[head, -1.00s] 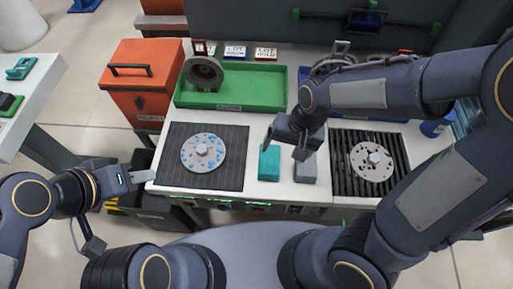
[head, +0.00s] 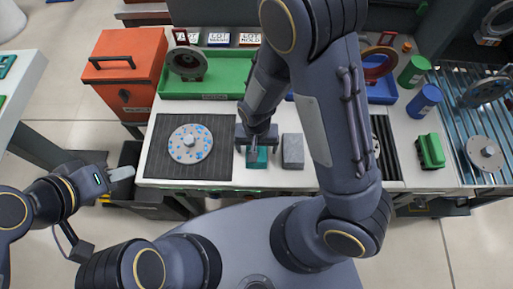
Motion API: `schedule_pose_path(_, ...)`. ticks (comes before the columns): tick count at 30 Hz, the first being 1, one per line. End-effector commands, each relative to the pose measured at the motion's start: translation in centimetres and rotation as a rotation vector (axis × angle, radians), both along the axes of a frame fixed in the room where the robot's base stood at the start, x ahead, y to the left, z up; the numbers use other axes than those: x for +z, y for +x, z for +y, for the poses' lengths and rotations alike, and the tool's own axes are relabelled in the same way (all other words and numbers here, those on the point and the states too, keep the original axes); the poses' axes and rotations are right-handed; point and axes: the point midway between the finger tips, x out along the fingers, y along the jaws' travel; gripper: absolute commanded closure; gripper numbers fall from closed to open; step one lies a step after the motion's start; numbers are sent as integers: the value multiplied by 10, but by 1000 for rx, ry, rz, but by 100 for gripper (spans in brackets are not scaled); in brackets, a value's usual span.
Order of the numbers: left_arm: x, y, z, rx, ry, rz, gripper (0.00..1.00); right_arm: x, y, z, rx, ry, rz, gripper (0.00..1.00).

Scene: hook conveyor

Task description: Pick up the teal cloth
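The teal cloth (head: 257,161) is a small folded block on the white worktop, between the dark ribbed mat and a grey block. My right gripper (head: 256,140) is right above it, pointing down, with its fingers spread to either side. It covers the far part of the cloth, and I cannot tell whether the fingers touch it. My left gripper (head: 122,173) is low at the left, off the worktop's front left corner, far from the cloth. Its finger gap is not clear.
A grey block (head: 292,151) lies just right of the cloth. A blue-spotted disc (head: 190,144) sits on the ribbed mat (head: 158,166) to the left. A green tray (head: 225,82) is behind. My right arm hides part of the blue tray (head: 383,91) and the dark rack (head: 391,168).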

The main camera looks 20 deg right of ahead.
Motion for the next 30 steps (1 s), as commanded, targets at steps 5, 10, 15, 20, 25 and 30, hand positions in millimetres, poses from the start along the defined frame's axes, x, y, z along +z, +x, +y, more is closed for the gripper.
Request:
schedule_pose_path(5, 0, 0, 0, 0, 0, 0, 64, -3, 1, 0, 0, 2, -2, 15)
schedule_pose_path(10, 0, 0, 0, 0, 0, 0, 64, -2, 0, 0, 0, 2, -2, 27)
schedule_pose_path(15, 0, 0, 0, 0, 0, 0, 64, -2, 0, 0, 0, 1, -1, 50)
schedule_pose_path(20, 0, 0, 0, 0, 0, 0, 64, -2, 0, 0, 0, 2, -2, 64)
schedule_pose_path(25, 0, 0, 0, 0, 0, 0, 64, -2, 0, 0, 0, 1, -1, 64)
schedule_pose_path(30, 4, 0, 0, 0, 0, 0, 64, 3, 1, 0, 0, 2, -2, 64)
